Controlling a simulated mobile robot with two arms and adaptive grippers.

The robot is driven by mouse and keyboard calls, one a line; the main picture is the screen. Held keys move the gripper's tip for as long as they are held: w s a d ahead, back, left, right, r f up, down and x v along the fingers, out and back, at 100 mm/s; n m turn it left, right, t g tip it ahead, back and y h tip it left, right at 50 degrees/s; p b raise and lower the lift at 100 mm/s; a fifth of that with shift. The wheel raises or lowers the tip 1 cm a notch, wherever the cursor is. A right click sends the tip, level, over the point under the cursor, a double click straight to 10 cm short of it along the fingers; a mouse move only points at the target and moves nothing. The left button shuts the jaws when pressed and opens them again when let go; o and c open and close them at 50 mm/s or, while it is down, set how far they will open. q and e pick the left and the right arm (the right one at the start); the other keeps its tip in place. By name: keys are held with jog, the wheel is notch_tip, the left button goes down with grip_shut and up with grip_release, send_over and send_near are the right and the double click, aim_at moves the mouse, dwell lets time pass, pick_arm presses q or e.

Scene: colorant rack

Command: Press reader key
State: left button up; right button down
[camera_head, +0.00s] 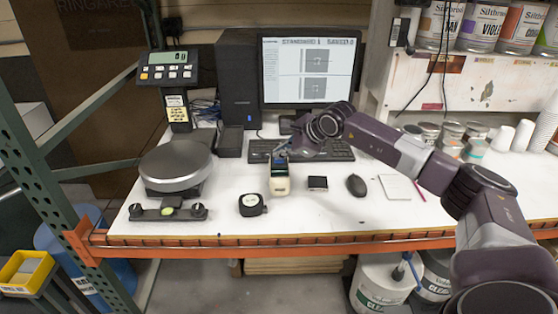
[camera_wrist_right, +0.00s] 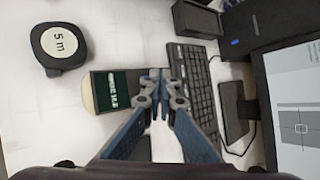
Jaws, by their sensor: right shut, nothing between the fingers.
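The reader (camera_head: 279,184) is a small upright-looking device with a cream lower body and a dark upper part, on the white bench in front of the keyboard. In the right wrist view the reader (camera_wrist_right: 112,90) shows a dark green screen with pale text and a cream rounded end. My right gripper (camera_head: 282,155) is shut and empty at the reader's keyboard-side end. In the wrist view the closed fingertips (camera_wrist_right: 158,76) cover that end, so the key is hidden. I cannot tell whether they touch it. My left gripper is out of view.
A keyboard (camera_head: 338,152) and monitor (camera_head: 311,75) stand behind. A tape measure (camera_head: 252,205) lies left of the reader; a small black box (camera_head: 317,183) and a mouse (camera_head: 356,185) lie right. A scale (camera_head: 176,165) stands at left. The orange front edge (camera_head: 300,240) is clear.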

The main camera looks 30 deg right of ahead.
aim_at(280, 161)
jog(key=shift+f+b, duration=0.35)
jog(key=shift+f, duration=0.05)
dwell(0.4)
jog(key=shift+r, duration=0.1)
jog(key=shift+r+p, duration=0.35)
jog(key=shift+r, duration=0.35)
jog(key=shift+r, duration=0.1)
jog(key=shift+r+p, duration=1.45)
jog(key=shift+r, duration=1)
jog(key=shift+a+f, duration=0.1)
